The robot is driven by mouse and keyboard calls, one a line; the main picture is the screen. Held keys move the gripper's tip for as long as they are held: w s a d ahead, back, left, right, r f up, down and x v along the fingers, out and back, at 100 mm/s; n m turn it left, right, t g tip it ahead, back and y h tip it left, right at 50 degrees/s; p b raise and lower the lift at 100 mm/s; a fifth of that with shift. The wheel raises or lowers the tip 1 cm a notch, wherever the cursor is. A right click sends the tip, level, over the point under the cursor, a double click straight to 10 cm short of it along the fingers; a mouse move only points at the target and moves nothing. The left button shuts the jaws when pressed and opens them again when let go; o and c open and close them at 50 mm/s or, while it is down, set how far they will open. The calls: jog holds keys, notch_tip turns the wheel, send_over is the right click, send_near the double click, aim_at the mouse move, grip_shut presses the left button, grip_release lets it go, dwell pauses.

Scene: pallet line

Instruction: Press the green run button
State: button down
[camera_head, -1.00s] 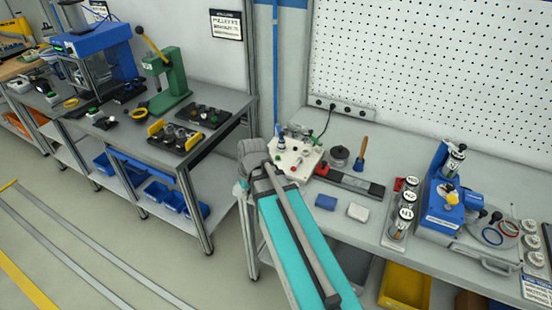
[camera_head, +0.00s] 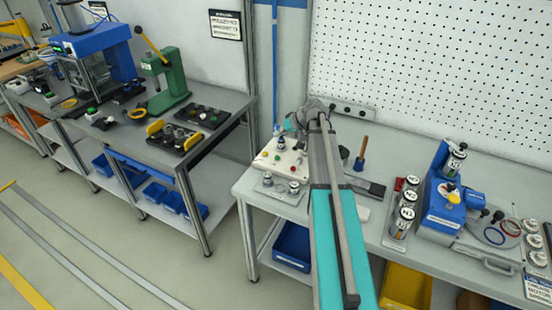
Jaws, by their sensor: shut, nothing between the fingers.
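A cream control panel (camera_head: 280,158) with small coloured buttons sits at the left end of the right-hand bench. A red button and a green button (camera_head: 265,154) show on its top, with a yellow one near them; their labels are too small to read. My arm reaches up across the bench, and its end, with my gripper (camera_head: 292,127), is at the back edge of the panel. My gripper is shut and empty. The fingertips are small and partly hidden, so I cannot tell their height or whether they touch anything.
Two small metal-topped parts (camera_head: 293,187) stand in front of the panel. A wooden-handled tool (camera_head: 361,153) and a dark bar are right of my arm. A blue fixture (camera_head: 443,205) stands farther right. The pegboard (camera_head: 430,80) rises behind. Another bench with a green press (camera_head: 168,80) is left.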

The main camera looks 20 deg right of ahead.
aim_at(275, 156)
jog(key=shift+f, duration=0.2)
dwell(0.3)
notch_tip(275, 156, down, 8)
jog(key=b, duration=0.8)
jog(key=shift+f+b, duration=0.15)
jog(key=shift+b, duration=0.2)
jog(key=shift+f, duration=0.2)
dwell(1.2)
jog(key=shift+f+b, duration=0.3)
jog(key=shift+b, duration=0.2)
jog(key=shift+f+b, duration=0.5)
dwell(0.9)
jog(key=shift+r, duration=0.15)
jog(key=shift+r+p, duration=0.85)
jog(key=shift+p, duration=0.1)
